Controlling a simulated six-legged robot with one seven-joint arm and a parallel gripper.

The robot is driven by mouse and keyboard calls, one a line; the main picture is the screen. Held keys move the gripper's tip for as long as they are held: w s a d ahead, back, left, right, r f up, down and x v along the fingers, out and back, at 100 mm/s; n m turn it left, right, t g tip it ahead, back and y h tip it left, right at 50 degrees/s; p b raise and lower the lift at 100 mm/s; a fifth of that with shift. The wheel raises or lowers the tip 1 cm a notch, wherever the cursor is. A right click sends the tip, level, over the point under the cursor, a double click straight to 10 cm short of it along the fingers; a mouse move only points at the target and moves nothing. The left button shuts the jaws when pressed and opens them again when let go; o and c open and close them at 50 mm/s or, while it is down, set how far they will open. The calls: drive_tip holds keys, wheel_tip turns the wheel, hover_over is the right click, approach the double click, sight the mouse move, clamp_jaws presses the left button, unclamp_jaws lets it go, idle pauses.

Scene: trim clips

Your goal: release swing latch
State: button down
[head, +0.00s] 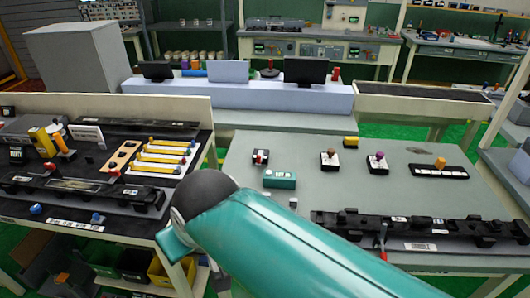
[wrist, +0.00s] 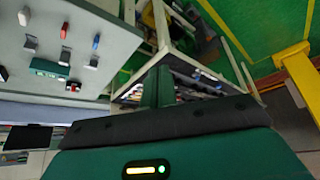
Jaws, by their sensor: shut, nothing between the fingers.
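I cannot tell for certain which part is the swing latch. In the wrist view, my gripper (wrist: 158,86) shows as narrow green fingers, shut and empty, pointing at the gap beside a table frame. In the head view my teal arm crosses the front centre and the fingertips are hidden.
The right table (head: 310,180) carries a teal block (head: 280,180), several small knobbed fixtures and a black plate with an orange knob (head: 440,163). Yellow-handled bars (head: 162,158) lie on the left bench. Bins (head: 135,264) sit under it. A green-floored gap separates the two.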

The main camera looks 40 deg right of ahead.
drive_tip(key=w+d+m+g+y, duration=0.1)
drive_tip(key=w+d+m, duration=0.6)
drive_tip(key=d+m, duration=0.3)
drive_tip(key=w+d+m+g+y, duration=0.1)
drive_tip(key=w+d+m+y, duration=0.1)
drive_tip(key=w+d+m, duration=0.8)
drive_tip(key=s+d+f+m+t, duration=0.1)
drive_tip(key=s+d+f+m, duration=0.1)
drive_tip(key=d, duration=0.7)
drive_tip(key=s+d+f+m+t+y, duration=0.1)
drive_tip(key=d+f+m, duration=0.2)
drive_tip(key=d, duration=0.6)
drive_tip(key=s+d+f+m+t, duration=0.2)
drive_tip(key=d+m, duration=0.3)
drive_tip(key=d, duration=0.4)
drive_tip(key=shift+s+d+f, duration=0.3)
drive_tip(key=shift+s+f, duration=0.05)
drive_tip(key=shift+f, duration=0.4)
drive_tip(key=shift+w+f, duration=0.1)
